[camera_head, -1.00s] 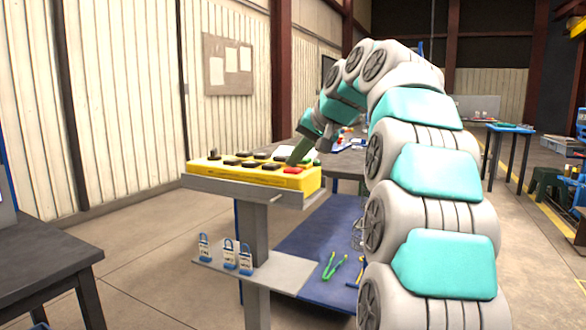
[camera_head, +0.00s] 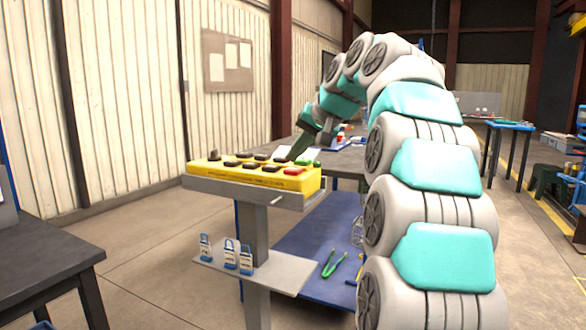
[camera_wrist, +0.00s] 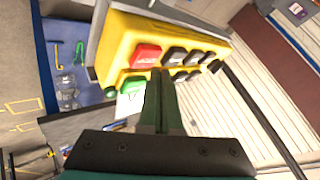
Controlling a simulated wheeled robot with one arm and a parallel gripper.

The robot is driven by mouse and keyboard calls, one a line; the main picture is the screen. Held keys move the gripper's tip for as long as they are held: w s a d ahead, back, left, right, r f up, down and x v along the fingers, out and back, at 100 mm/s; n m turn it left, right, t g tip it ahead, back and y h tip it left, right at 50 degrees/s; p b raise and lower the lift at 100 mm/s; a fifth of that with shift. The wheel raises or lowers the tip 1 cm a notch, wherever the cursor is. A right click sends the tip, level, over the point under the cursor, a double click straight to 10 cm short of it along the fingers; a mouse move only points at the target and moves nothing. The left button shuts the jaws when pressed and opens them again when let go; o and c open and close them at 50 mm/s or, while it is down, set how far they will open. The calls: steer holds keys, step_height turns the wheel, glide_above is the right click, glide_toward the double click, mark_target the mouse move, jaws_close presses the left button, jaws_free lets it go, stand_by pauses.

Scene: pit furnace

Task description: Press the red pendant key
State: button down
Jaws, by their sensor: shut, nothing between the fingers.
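The yellow pendant (camera_head: 215,180) rests on a grey stand, with several black keys, a red key (camera_head: 294,171) and a green key (camera_head: 314,163) on its top. In the wrist view the red key (camera_wrist: 146,56) lies beyond the fingertips, beside the black keys, and the green key (camera_wrist: 132,85) is left of the fingers. My gripper (camera_head: 292,157) is shut and empty, its tips low over the pendant's far right part, behind the red key. In the wrist view my gripper (camera_wrist: 161,72) points at the pendant near the red key's lower edge. Contact with a key cannot be told.
A shelf (camera_head: 285,275) on the stand holds several padlocks (camera_head: 230,253). A blue mat (camera_head: 325,230) with green tongs (camera_head: 328,265) lies low behind it. A dark table (camera_head: 45,260) is at the left, and another table (camera_head: 345,160) stands behind the pendant.

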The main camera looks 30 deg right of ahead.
mark_target(296, 169)
steer(key=shift+r+p, duration=1.05)
steer(key=shift+r, duration=1.45)
